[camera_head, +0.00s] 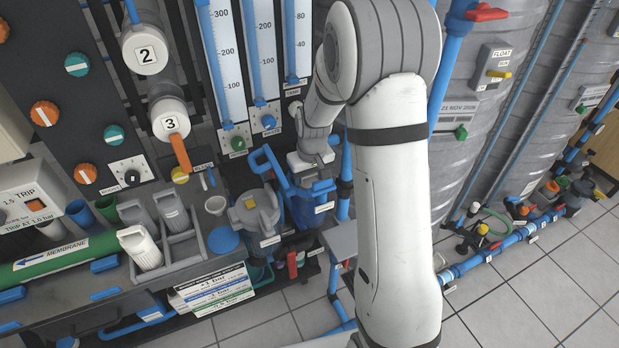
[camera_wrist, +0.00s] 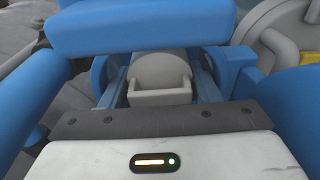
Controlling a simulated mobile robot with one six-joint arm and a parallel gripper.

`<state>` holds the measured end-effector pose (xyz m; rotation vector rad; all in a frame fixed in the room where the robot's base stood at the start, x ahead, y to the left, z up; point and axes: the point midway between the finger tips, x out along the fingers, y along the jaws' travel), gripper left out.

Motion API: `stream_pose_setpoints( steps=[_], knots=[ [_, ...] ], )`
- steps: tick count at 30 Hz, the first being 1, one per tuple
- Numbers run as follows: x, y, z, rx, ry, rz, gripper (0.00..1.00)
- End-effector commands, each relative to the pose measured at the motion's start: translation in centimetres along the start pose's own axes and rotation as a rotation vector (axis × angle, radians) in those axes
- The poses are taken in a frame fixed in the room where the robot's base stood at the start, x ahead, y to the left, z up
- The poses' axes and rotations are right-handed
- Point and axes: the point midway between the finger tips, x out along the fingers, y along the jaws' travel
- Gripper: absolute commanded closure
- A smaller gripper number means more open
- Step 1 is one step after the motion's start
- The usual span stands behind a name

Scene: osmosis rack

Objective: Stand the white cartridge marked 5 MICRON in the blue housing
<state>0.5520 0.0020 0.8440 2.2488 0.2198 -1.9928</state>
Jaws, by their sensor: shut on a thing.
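The blue housing (camera_head: 308,208) stands at the middle of the head view, with its raised blue handle at its left. My gripper (camera_head: 311,172) is over its mouth, pointing down. In the wrist view my gripper (camera_wrist: 160,88) is shut on a pale cartridge (camera_wrist: 160,68), whose rounded top and small lug show between the fingers. Blue housing parts (camera_wrist: 150,28) surround it there. The cartridge's lower part is hidden, so I cannot tell how deep it sits. No 5 MICRON marking is readable.
A grey housing (camera_head: 255,217) stands just left of the blue one. A grey rack (camera_head: 192,243) holds other pale cartridges (camera_head: 140,247) further left. A blue lid (camera_head: 223,240) lies on the bench. Gauge tubes (camera_head: 222,60) rise behind; open tiled floor (camera_head: 520,290) is at right.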

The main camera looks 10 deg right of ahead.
Motion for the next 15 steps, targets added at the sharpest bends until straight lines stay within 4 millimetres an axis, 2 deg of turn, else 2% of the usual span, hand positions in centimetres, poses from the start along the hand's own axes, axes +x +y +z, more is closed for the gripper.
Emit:
stream_pose_setpoints(
  steps=[12, 13, 15],
  knots=[
    [0.35, -0.03, 0.03, -0.001, 0.0, 0.0, 0.78],
    [0.35, -0.03, 0.03, -0.001, 0.0, 0.0, 0.43],
    [0.35, -0.03, 0.03, -0.001, 0.0, 0.0, 0.37]
  ],
)
